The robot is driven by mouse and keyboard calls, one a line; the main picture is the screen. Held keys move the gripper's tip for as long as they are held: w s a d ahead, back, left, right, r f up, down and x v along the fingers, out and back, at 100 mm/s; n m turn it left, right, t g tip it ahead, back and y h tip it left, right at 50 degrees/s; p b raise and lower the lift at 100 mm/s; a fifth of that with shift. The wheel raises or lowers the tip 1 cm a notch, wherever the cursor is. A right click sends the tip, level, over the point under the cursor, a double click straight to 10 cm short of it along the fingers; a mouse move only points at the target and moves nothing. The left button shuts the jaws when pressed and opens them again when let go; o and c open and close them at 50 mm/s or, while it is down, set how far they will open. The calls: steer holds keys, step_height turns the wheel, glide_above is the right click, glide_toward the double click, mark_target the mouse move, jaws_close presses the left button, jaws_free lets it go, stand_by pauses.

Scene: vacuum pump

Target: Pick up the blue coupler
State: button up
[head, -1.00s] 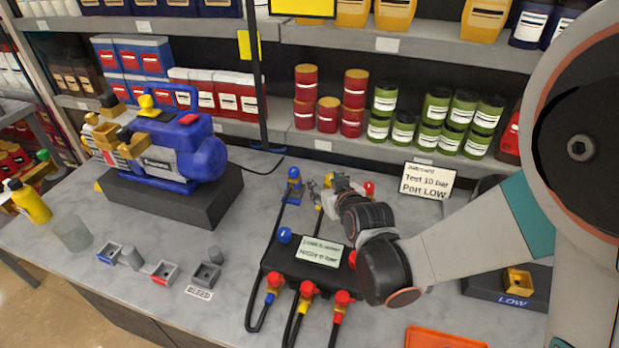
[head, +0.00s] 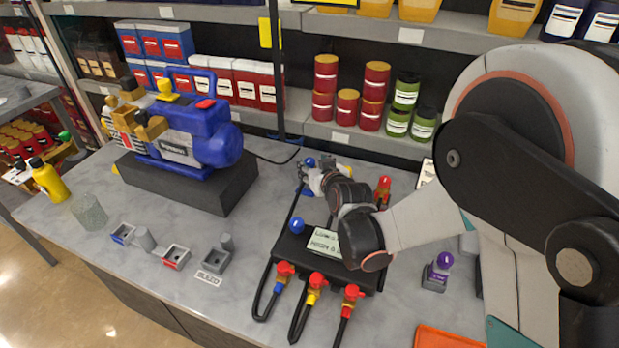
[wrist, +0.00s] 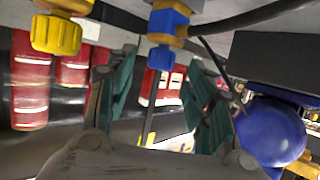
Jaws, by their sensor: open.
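The blue coupler (head: 309,162) is on the far side of the black manifold, at a hose end, partly hidden by my gripper (head: 310,182). In the wrist view the blue coupler (wrist: 168,25) has a brass part and a black hose. It appears at the top centre, in line with the gap between my teal fingers (wrist: 162,65). My gripper is open with nothing held. I cannot tell whether the coupler is between the fingertips or just beyond them.
A yellow coupler (wrist: 55,34) is left in the wrist view. A red coupler (head: 383,190) stands right of my wrist. The black manifold (head: 290,250) with red-capped hoses is below my arm. The blue pump (head: 190,140) on a dark block is left. Shelves with cans stand behind.

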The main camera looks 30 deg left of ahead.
mark_target(310, 163)
steer(key=b+x, duration=0.1)
steer(key=x, duration=0.3)
steer(key=shift+w+a, duration=0.2)
steer(key=shift+w, duration=0.05)
steer(key=shift+s, duration=0.1)
jaws_close()
